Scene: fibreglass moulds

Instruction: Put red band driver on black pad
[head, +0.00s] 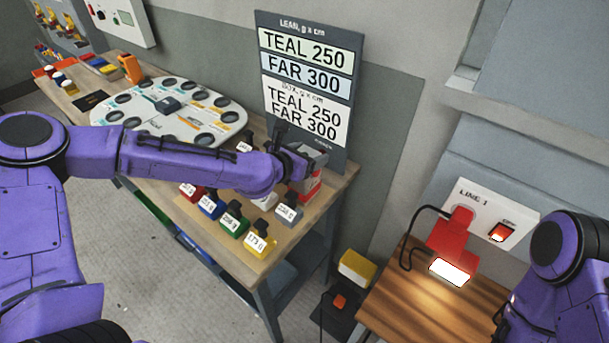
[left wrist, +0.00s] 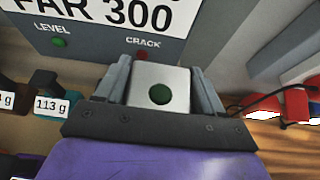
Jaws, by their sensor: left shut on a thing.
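My left gripper (head: 298,163) is at the back right of the wooden table, in front of the sign. In the left wrist view its jaws (left wrist: 160,88) are shut on a pale block (left wrist: 158,76) with a dark green dot on its face. In the head view a grey block with red below it (head: 311,186) shows at the gripper, partly hidden by it. I cannot make out a red band driver for certain. A small black pad (head: 90,100) lies near the table's left end and looks bare apart from faint marking. My right gripper is out of view.
A white board with dark round spots (head: 170,90) lies mid-table. Several labelled coloured weights (head: 232,220) stand along the front right. A tall grey sign (head: 340,158) stands behind my gripper. A lit wooden bench (head: 400,312) is at the lower right.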

